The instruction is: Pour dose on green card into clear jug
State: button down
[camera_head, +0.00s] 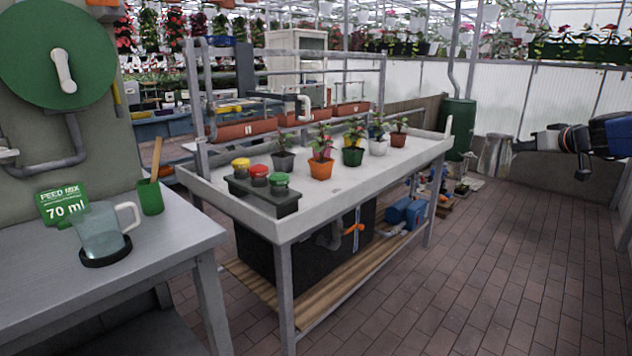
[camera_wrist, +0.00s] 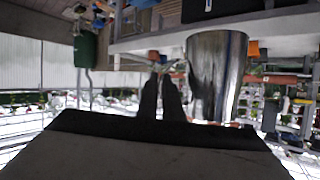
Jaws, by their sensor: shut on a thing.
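The clear jug (camera_head: 97,236) has a white handle and stands upright on a black round base (camera_head: 106,256) on the grey table at the left. It looks empty or nearly so. The green card (camera_head: 62,205) stands behind it and reads "FEED MIX 70 ml". My gripper (camera_head: 516,145) is at the far right, well away from the jug, shut on a metal cup (camera_head: 494,158). The cup looks roughly upright in the head view. The cup (camera_wrist: 214,75) also shows beside my gripper's fingers (camera_wrist: 165,98) in the wrist view. Its contents are hidden.
A green pot (camera_head: 150,198) with a wooden stick stands right of the jug. A long bench (camera_head: 385,180) holds potted plants and a dark rack (camera_head: 265,198) with yellow, red and green lids. The brick floor (camera_head: 480,285) on the right is clear.

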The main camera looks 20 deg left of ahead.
jog(key=s+a+n+g+y, duration=0.1)
jog(key=s+a, duration=0.1)
jog(key=a, duration=1.4)
jog(key=s+a+f+n+y, duration=0.1)
jog(key=s+a, duration=0.2)
jog(key=a, duration=1.2)
jog(key=s+a+n+g+y, duration=0.1)
jog(key=s+a, duration=0.1)
jog(key=a, duration=1.4)
jog(key=s+a+n+g+y, duration=0.1)
jog(key=s+a+n+g, duration=0.1)
jog(key=s+a, duration=1.25)
jog(key=s+a+n+g+y, duration=0.1)
jog(key=s+a+n+y, duration=0.1)
jog(key=s+a, duration=1.2)
jog(key=shift+g, duration=0.4)
jog(key=shift+a+f, duration=2.2)
jog(key=shift+a, duration=0.1)
